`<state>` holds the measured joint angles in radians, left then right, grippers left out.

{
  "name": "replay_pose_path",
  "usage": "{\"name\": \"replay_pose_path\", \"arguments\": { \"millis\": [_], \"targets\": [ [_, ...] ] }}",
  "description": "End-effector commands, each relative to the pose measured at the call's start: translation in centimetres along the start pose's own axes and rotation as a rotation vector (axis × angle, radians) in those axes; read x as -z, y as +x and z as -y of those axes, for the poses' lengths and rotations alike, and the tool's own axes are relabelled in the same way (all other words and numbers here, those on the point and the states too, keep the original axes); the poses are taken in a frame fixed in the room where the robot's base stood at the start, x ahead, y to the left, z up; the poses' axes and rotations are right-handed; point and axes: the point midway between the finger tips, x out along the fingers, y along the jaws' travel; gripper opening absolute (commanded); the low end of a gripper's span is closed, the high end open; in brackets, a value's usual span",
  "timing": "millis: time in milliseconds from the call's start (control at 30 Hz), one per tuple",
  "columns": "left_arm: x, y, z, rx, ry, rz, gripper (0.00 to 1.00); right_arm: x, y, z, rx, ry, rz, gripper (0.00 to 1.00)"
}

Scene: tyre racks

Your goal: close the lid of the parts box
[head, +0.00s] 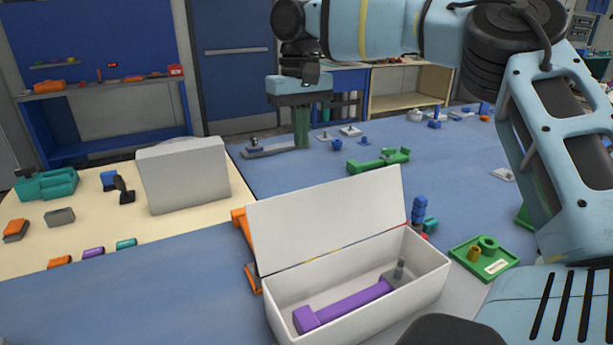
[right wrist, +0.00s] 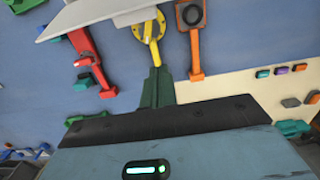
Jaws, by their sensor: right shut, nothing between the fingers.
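The white parts box (head: 424,283) stands on the blue table with its lid (head: 330,218) open, leaning up and back from the far edge. Inside lie a purple tool (head: 345,306) and a small grey part (head: 399,270). My right gripper (head: 302,146) is beyond the lid in the head view, its green fingers pointing down, shut and empty. In the right wrist view the fingertips (right wrist: 156,69) show near a white edge (right wrist: 100,12), probably the lid, with no clear contact. My left gripper is not in view.
A closed grey-white case (head: 183,174) stands on the cream table at the left. Orange tools (head: 241,226) lie just behind the box. A green tray (head: 484,258) is to its right, and a green tool (head: 378,161) lies farther back. The blue table left of the box is clear.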

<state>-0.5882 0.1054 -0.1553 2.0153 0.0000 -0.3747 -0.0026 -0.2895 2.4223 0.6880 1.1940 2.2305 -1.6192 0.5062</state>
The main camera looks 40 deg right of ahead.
Motion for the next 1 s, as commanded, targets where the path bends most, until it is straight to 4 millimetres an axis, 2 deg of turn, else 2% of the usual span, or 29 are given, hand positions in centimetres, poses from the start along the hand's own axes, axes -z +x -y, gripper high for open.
{"name": "replay_pose_path", "arguments": {
  "millis": [167, 600, 700, 1000],
  "targets": [
    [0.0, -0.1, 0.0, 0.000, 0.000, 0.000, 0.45, -0.1, 2.2, -0.1, -0.001, -0.001, 0.006, 0.00],
    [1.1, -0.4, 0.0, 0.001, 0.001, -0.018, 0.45, -0.3, 9.9, 0.0, -0.001, -0.001, 0.003, 0.00],
    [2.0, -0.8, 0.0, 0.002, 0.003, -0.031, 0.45, -1.6, 8.8, 0.0, 0.002, -0.002, -0.004, 0.00],
    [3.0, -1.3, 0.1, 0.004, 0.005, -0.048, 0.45, -3.7, 8.3, -0.1, 0.000, 0.000, -0.001, 0.00]
  ]
}}
